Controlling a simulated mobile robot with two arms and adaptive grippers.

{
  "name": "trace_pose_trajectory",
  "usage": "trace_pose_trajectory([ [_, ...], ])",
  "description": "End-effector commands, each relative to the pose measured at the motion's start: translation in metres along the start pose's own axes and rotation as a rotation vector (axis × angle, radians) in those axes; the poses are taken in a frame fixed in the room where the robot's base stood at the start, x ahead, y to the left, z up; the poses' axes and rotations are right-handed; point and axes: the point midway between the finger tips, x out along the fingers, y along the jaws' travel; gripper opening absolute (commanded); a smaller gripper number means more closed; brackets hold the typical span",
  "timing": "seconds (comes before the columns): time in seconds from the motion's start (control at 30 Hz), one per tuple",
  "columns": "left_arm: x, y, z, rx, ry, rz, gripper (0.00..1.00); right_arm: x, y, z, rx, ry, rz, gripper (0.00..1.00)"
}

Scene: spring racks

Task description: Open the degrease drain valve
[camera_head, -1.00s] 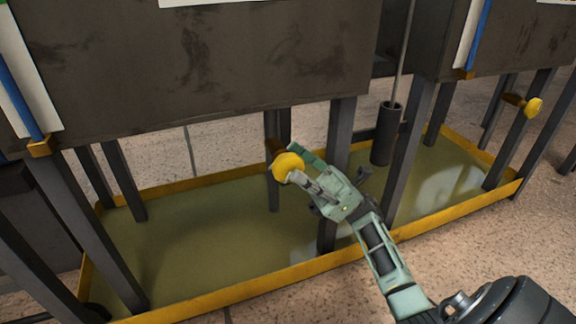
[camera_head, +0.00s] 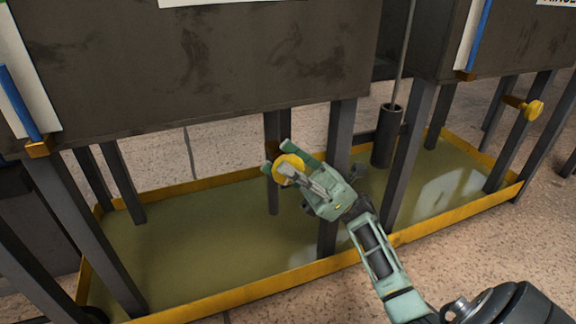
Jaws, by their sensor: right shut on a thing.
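The yellow round valve knob (camera_head: 288,169) sits under the dark tank (camera_head: 200,75), in front of a dark leg, above the tray. My right gripper (camera_head: 287,163) is shut on this knob, with a green finger on either side of it. Part of the knob is hidden by the finger parts. My left gripper is not in view. I cannot read a label that names this valve.
A yellow-rimmed tray (camera_head: 250,292) of murky greenish liquid lies below, with several dark legs standing in it. A dark cylinder (camera_head: 387,136) on a rod stands right of my gripper. Another yellow knob (camera_head: 534,110) is at the far right.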

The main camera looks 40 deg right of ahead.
Motion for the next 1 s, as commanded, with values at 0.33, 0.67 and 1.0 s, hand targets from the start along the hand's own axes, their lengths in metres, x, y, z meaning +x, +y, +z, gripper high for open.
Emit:
trace_pose_trajectory([
  [0.33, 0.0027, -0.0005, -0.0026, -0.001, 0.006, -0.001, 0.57, 0.0007, -0.0001, 0.0007, -0.001, 0.098, 0.000, 0.00],
  [0.67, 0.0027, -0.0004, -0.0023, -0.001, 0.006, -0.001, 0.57, 0.0002, -0.0004, -0.0006, 0.002, 0.136, -0.002, 0.00],
  [1.0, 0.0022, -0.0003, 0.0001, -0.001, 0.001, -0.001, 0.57, 0.0003, -0.0002, -0.0007, 0.001, 0.136, -0.001, 0.38],
])
